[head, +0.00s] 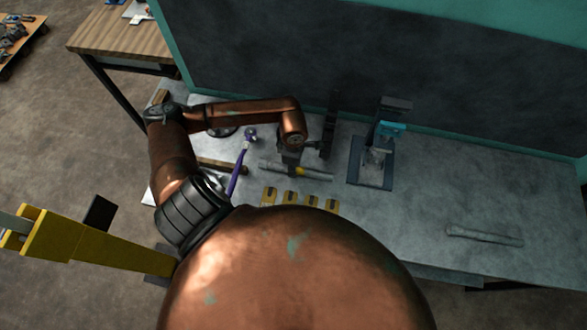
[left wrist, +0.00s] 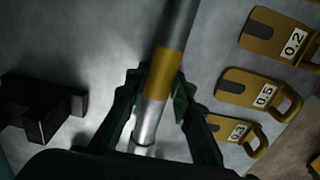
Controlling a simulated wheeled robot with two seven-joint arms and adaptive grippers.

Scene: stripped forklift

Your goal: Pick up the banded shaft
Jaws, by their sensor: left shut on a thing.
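The banded shaft (head: 318,175) is a grey metal rod with a yellow band, lying roughly left to right at the workbench in the head view. In the left wrist view the shaft (left wrist: 177,35) runs from the top down between the fingers, with its yellow band near the fingertips. My left gripper (head: 288,167) reaches down over the shaft. In the left wrist view the gripper (left wrist: 158,88) has a dark finger on each side of the shaft and is shut on it. I cannot tell whether the shaft is clear of the bench. My right gripper is not in view.
Several yellow numbered tags (head: 291,199) lie just in front of the shaft. A purple-handled tool (head: 238,168) is to its left. A stand with a blue part (head: 372,165) is to its right. Another grey rod (head: 484,235) lies farther right. The bench between is clear.

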